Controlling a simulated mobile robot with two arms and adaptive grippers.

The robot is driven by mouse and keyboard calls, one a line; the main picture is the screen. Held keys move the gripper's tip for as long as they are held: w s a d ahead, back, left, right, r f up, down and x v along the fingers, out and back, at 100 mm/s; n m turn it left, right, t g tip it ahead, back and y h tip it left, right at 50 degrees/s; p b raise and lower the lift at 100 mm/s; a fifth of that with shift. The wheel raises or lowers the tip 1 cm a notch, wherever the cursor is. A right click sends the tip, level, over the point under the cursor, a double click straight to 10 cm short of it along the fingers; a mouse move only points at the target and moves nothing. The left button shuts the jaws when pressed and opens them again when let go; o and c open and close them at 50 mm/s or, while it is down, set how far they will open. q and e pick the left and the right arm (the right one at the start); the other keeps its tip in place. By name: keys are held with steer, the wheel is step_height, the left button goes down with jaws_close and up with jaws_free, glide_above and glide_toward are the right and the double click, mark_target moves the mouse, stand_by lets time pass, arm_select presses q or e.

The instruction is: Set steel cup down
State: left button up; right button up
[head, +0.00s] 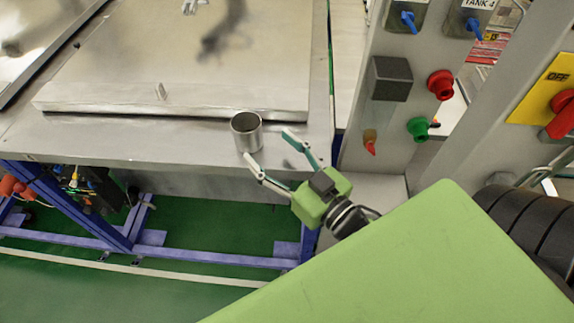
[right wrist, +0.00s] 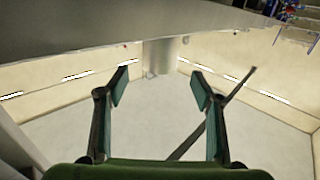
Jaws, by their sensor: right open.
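The steel cup (head: 247,132) stands upright on the front right part of the steel table (head: 120,138), near its front edge. Its open top faces up and it looks empty. My right gripper (head: 269,147) is open, its two fingers spread towards the cup, just to the cup's lower right. The cup appears apart from the fingers. In the right wrist view the cup (right wrist: 158,57) shows beyond the gap between the open fingers (right wrist: 160,88), with nothing between them. My left gripper does not show.
A raised steel lid (head: 130,75) lies behind the cup. A grey panel post with a red knob (head: 440,84) and a green knob (head: 418,129) rises to the right. The table's front strip left of the cup is clear.

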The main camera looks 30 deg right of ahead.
steer(key=shift+s+d+b, duration=0.2)
steer(key=shift+s+b, duration=0.05)
steer(key=shift+s, duration=0.9)
steer(key=shift+s+d+b, duration=0.2)
steer(key=shift+s+b, duration=0.05)
steer(key=shift+s, duration=0.85)
